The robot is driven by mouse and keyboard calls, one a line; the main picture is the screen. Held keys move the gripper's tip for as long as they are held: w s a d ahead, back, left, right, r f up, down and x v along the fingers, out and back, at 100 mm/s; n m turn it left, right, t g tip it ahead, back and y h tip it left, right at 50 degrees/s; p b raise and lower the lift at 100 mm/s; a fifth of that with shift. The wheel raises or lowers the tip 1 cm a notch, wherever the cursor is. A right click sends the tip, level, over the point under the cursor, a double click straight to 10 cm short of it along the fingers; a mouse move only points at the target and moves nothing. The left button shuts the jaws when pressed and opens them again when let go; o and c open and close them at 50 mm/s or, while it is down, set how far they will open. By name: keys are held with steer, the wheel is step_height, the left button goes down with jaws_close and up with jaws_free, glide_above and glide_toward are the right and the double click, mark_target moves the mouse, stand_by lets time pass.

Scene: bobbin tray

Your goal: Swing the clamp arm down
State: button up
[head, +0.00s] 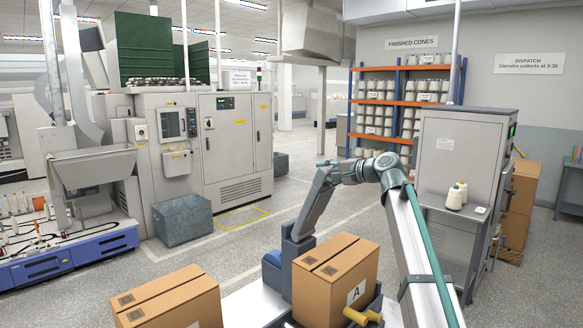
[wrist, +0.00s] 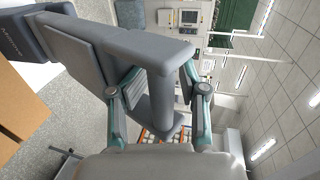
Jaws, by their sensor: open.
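The grey clamp arm (head: 315,205) stands raised and tilted, rising from a blue-grey post behind a taped carton. In the wrist view, the clamp arm (wrist: 95,55) reaches in from the upper left and ends in a rounded grey crossbar (wrist: 166,58). My gripper (head: 334,169) is at the clamp arm's upper end. In the wrist view, my gripper (wrist: 157,88) is open, with one finger on each side of the clamp arm's end. I cannot tell whether either finger touches it. The clamp arm's base is partly hidden by the carton in the head view.
The carton marked A (head: 335,280) stands just in front of the clamp's post. Another carton (head: 168,302) is at the lower left, and yellow handles (head: 362,317) show at the bottom edge. A grey cabinet (head: 450,160) stands at the right. Open floor lies behind the clamp.

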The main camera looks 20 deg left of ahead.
steer(key=shift+s+d+f+b, duration=0.15)
steer(key=shift+s+d+f, duration=0.35)
steer(key=shift+d, duration=0.55)
steer(key=shift+s+d+f+b, duration=0.2)
steer(key=shift+d+f, duration=0.4)
steer(key=shift+d, duration=0.4)
steer(key=shift+s+d+f+b, duration=0.1)
steer(key=shift+s+d+f, duration=0.4)
steer(key=shift+d, duration=0.7)
steer(key=p+v, duration=0.1)
steer(key=v, duration=0.6)
steer(key=shift+p, duration=0.3)
steer(key=shift+r, duration=0.2)
